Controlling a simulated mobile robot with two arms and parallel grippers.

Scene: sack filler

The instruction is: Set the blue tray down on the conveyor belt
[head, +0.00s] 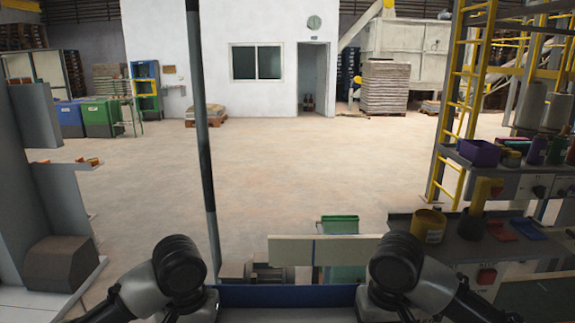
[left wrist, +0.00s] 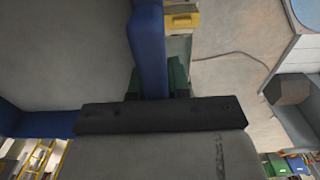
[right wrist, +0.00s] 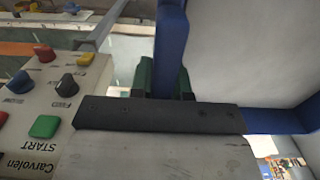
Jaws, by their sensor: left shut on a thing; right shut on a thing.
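The blue tray (head: 287,295) shows at the bottom of the head view as a blue edge between my two arms. My left gripper (left wrist: 155,84) is shut on one blue wall of the tray (left wrist: 148,45), with green fingers on either side of it. My right gripper (right wrist: 165,82) is shut on another part of the tray's blue wall (right wrist: 171,40). The tray's grey inside shows in both wrist views, and the part I see looks empty. I cannot make out the conveyor belt clearly in any view.
A control panel with a green START button (right wrist: 45,127) is beside my right gripper. A grey bench (head: 460,245) with a yellow tin (head: 429,226) stands at the right. A dark post (head: 200,130) rises left of centre. A cream board (head: 325,250) lies ahead; the floor beyond is open.

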